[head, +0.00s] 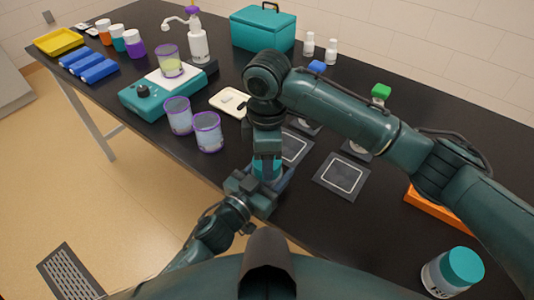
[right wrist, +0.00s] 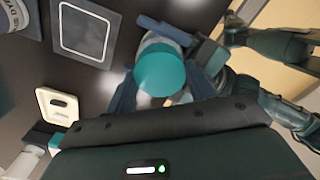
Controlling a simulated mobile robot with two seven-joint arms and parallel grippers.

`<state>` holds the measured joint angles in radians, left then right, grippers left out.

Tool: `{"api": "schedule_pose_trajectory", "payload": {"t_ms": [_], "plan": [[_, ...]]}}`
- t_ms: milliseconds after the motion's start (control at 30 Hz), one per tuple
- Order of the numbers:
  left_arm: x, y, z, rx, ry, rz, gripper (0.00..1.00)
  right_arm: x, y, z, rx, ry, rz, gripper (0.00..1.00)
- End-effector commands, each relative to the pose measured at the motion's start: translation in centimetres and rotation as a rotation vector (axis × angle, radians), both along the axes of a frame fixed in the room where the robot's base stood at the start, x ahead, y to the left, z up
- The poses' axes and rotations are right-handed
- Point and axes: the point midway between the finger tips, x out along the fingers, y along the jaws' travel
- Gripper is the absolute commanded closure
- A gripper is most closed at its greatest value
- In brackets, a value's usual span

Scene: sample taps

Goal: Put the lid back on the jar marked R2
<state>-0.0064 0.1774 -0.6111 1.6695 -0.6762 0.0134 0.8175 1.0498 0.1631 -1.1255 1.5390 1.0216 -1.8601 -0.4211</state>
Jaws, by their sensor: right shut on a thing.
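A teal lid (right wrist: 160,72) is between the fingers of my right gripper (right wrist: 160,90) in the right wrist view. It also shows in the head view (head: 266,168), below my right wrist, near the table's front edge. A pale jar (right wrist: 153,38) shows just beyond the lid; its mark is hidden, and I cannot tell whether the lid is seated on it. My left gripper (head: 256,190) is low at the jar, its fingers against the jar's sides. Another jar (head: 436,282) with a teal lid (head: 461,266) stands at the front right; its label is unreadable.
Two purple-rimmed beakers (head: 207,133) stand left, near a teal stirrer (head: 145,98). An orange tray (head: 437,208) is partly behind my right arm.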

Motion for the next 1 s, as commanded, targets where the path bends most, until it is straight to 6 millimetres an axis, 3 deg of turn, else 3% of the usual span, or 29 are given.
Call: {"api": "schedule_pose_trajectory", "payload": {"t_ms": [33,67,300,633,1000], "plan": [[0.0,0.0,0.0,0.001,0.001,0.001,1.00,0.0,0.0,0.0,0.000,0.000,0.001,0.73],[0.0,0.0,0.0,0.001,0.001,0.001,1.00,0.0,0.0,0.0,0.000,0.000,0.001,0.45],[0.0,0.0,0.0,0.001,0.001,0.001,1.00,0.0,0.0,0.0,0.000,0.000,0.003,0.26],[0.0,0.0,0.0,0.001,0.001,0.000,1.00,0.0,0.0,0.4,0.001,-0.001,0.003,0.24],[0.0,0.0,-0.1,0.001,0.001,0.000,1.00,0.0,0.0,4.5,0.001,-0.002,0.003,0.24]]}}
